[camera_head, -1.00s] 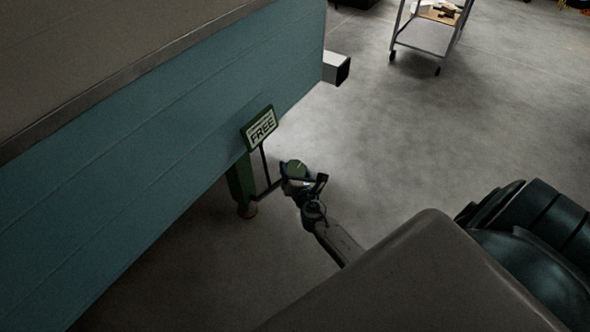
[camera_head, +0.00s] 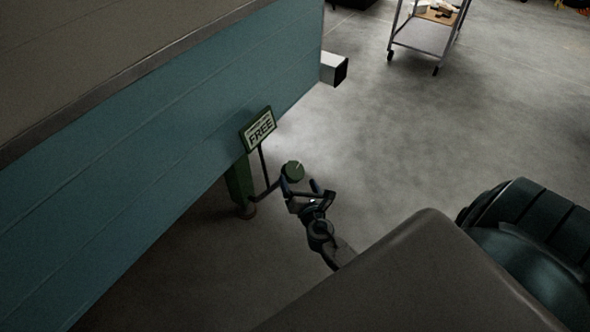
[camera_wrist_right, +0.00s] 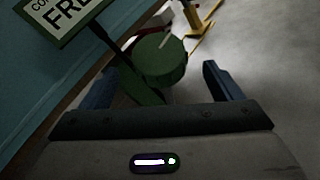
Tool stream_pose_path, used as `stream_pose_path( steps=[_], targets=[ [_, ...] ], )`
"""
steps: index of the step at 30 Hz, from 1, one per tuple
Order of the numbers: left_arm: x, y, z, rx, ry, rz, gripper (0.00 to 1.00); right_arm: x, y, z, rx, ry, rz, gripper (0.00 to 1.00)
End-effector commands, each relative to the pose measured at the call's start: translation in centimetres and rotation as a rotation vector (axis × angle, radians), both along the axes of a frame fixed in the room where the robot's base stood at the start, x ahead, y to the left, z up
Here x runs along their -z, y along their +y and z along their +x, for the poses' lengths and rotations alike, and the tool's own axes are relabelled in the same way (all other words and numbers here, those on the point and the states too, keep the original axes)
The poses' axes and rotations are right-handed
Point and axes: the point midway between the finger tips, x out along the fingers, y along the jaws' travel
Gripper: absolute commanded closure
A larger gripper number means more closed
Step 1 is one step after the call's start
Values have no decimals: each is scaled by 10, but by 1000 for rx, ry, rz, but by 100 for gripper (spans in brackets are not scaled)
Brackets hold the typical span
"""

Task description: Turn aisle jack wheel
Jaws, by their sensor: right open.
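The green round jack wheel (camera_head: 292,171) sits on a bracket beside the green jack leg (camera_head: 240,182) under the teal camper side. It carries a pale mark on its face. My right gripper (camera_head: 300,186) is open and just short of the wheel, on its near side. In the right wrist view the wheel (camera_wrist_right: 160,58) lies ahead, between and beyond the two spread fingers (camera_wrist_right: 158,84), and nothing is between them that I can see gripped. A sign reading "FREE" (camera_head: 258,130) stands on a thin post beside the wheel. My left gripper is out of view.
The teal camper wall (camera_head: 150,160) fills the left, with a square metal tube end (camera_head: 334,69) sticking out. A wheeled cart (camera_head: 425,35) stands at the back. Yellow and red items show beyond the wheel in the wrist view.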

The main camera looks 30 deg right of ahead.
Motion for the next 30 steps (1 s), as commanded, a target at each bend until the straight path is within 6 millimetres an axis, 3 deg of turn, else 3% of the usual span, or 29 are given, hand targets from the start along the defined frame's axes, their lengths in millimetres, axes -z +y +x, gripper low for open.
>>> stream_pose_path(
  steps=[3, 9, 30],
  targets=[
    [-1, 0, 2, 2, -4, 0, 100, -2, 7, -22, 1, 1, 1, 15],
    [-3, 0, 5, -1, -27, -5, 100, -6, 13, -39, 0, 0, 1, 15],
    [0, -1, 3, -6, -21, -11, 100, -9, 13, -46, 19, -13, 59, 15]
  ],
)
